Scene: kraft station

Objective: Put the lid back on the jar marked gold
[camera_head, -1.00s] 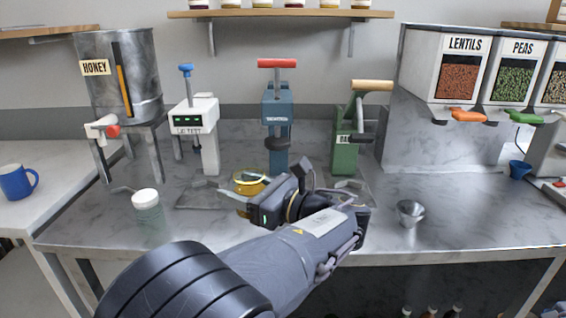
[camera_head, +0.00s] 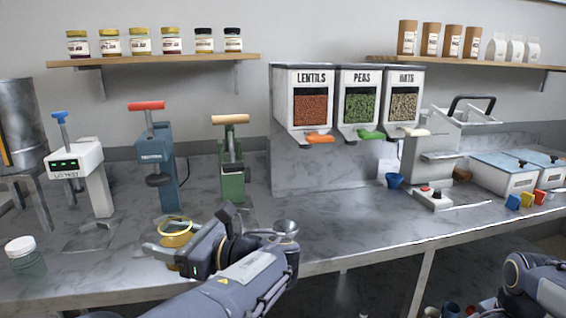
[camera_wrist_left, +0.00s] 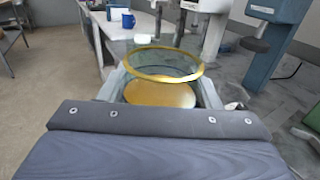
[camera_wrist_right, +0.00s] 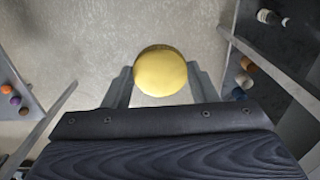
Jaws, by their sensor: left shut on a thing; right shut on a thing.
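An open glass jar with a gold rim (camera_head: 175,229) and a gold layer inside is between the fingers of my left gripper (camera_head: 166,252), over the counter. In the left wrist view the jar (camera_wrist_left: 165,66) stands between both fingers, its mouth uncovered. My left gripper is shut on it. A round gold lid (camera_wrist_right: 160,71) is held between the fingers of my right gripper (camera_wrist_right: 160,84), in the right wrist view, over the floor. In the head view my right arm shows at the lower right; its fingers are out of frame.
A white-lidded jar (camera_head: 24,256) stands at the counter's left. Blue (camera_head: 158,158) and green (camera_head: 232,172) presses stand behind my left gripper. The counter's front right (camera_head: 365,229) is mostly clear.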

